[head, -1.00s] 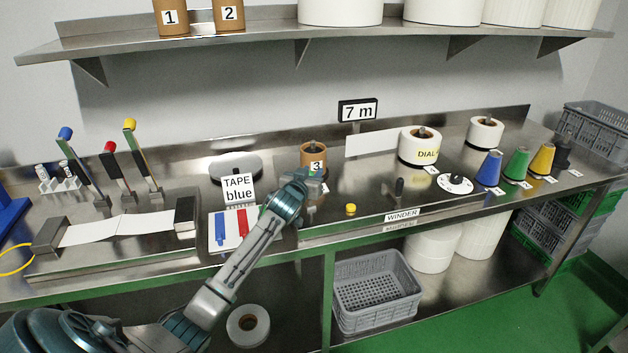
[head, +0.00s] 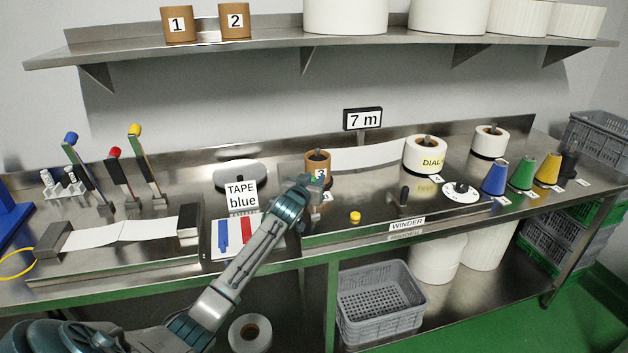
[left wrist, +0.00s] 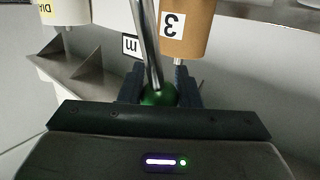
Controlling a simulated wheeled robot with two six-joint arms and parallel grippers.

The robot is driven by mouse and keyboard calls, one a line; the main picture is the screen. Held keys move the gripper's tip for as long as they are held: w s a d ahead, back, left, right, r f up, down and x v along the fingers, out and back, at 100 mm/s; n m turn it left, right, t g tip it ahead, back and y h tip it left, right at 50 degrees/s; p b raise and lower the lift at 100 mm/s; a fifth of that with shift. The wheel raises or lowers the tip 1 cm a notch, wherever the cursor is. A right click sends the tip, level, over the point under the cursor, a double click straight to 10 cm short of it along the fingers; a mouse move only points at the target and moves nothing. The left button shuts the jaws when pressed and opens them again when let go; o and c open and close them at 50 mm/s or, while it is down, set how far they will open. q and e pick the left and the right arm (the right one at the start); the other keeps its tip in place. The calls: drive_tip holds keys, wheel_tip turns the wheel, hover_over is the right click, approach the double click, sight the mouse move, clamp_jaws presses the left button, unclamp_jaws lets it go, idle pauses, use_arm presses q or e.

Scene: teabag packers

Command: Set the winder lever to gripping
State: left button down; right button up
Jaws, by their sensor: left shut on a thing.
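The lever is a metal rod (left wrist: 146,40) with a green ball knob (left wrist: 158,95) in the left wrist view. My left gripper (left wrist: 160,90) is shut on the green knob, with the rod running away between the fingers. In the head view my left gripper (head: 308,190) is just in front of the brown core labelled 3 (head: 312,166), and it hides most of the lever there. The core also shows beside the rod in the left wrist view (left wrist: 190,40). The WINDER label (head: 406,223) is on the bench's front edge. My right gripper is not in view.
A white strip (head: 370,155) runs from the DIAL roll (head: 424,157) to core 3. A yellow knob (head: 355,217) and a black lever (head: 404,196) stand to the right of my gripper. The tape pad (head: 233,238) lies to its left.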

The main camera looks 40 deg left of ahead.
use_arm(q)
drive_tip(key=shift+s+f, duration=0.15)
drive_tip(key=shift+f, duration=0.45)
drive_tip(key=c, duration=1.4)
unclamp_jaws()
drive_tip(key=o, duration=0.3)
drive_tip(key=shift+a, duration=0.15)
drive_tip(key=shift+o, duration=0.2)
drive_tip(key=shift+a, duration=0.1)
drive_tip(key=shift+r, duration=0.1)
drive_tip(key=shift+s+d, duration=0.2)
drive_tip(key=shift+s, duration=0.05)
drive_tip(key=b+v, duration=0.3)
drive_tip(key=v, duration=0.7)
drive_tip(key=shift+a, duration=0.15)
